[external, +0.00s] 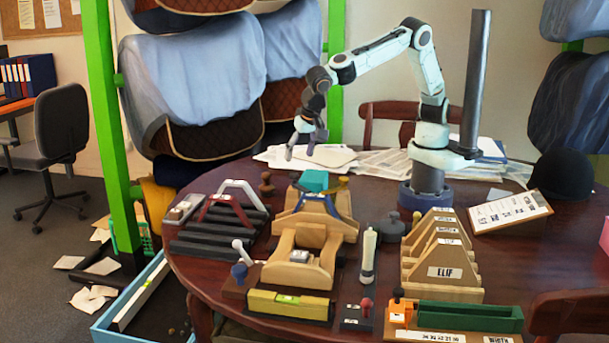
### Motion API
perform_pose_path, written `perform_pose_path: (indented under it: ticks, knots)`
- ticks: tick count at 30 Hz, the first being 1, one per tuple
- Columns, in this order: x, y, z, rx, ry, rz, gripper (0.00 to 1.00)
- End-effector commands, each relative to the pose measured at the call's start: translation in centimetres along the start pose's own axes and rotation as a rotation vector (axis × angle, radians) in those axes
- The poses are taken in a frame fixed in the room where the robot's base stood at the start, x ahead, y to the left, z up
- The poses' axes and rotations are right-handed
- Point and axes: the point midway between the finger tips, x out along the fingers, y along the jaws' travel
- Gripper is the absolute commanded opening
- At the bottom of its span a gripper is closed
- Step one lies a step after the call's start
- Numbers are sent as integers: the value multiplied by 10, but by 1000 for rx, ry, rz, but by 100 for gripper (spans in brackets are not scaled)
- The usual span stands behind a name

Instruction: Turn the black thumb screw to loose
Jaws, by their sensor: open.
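My gripper (301,152) hangs above the far left part of the round table, pointing down. Its fingers are apart with nothing visible between them. It is above and behind the wooden saddle stand (304,252), touching nothing. I cannot make out the black thumb screw for certain at this size. A dark grey knobbed piece (391,228) stands right of the saddle stand, and I cannot tell whether it is a screw. The gripper is far from both.
Dark wooden table (460,203) is crowded in front. A yellow level (290,304), white upright cylinder (369,247), wooden gauges (442,272), green tray (470,316) and orange block (400,312) stand there.

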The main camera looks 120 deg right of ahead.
Motion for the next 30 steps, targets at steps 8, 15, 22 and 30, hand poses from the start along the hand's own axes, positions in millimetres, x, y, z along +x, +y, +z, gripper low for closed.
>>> perform_pose_path:
  ticks: [8,15,22,30]
  knots:
    - [43,1,0,1,-2,1,53]
    - [61,0,0,1,-3,-3,53]
    - [61,0,0,1,-4,-3,47]
    - [61,0,0,1,-4,-3,0]
